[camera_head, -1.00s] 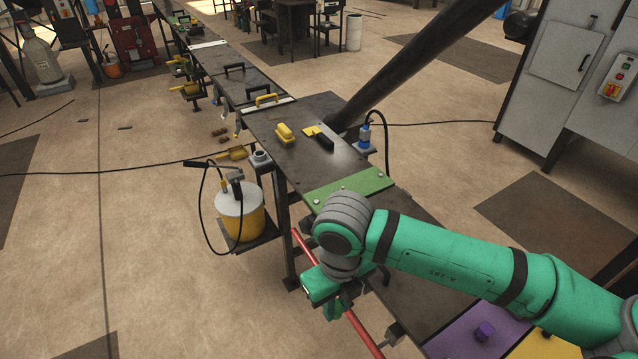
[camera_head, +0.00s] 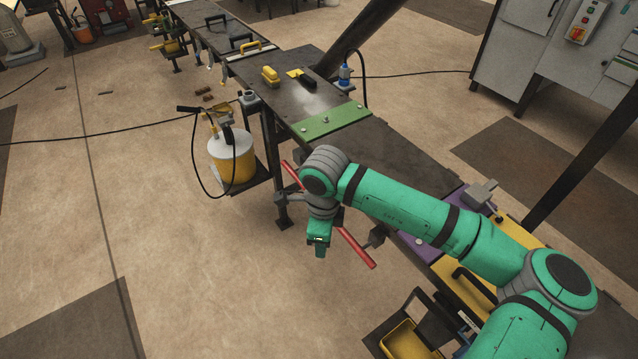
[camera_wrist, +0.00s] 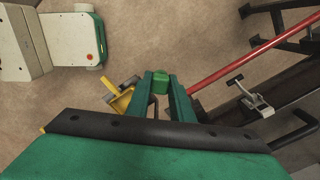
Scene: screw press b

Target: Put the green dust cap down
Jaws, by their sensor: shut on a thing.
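The green dust cap (camera_wrist: 160,82) is between the fingertips of my gripper (camera_wrist: 162,90) in the wrist view. My gripper is shut on it and holds it over open floor. In the head view my gripper (camera_head: 319,250) points down beside the bench's near-left side, close to the red bar (camera_head: 355,247). The cap cannot be made out there.
The dark bench (camera_head: 395,155) carries a green plate (camera_head: 335,121), a purple mat (camera_head: 472,198) and a yellow block (camera_head: 270,76). A yellow bin (camera_head: 405,342) stands low at the bottom. A yellow-and-white drum (camera_head: 232,158) is left of the bench.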

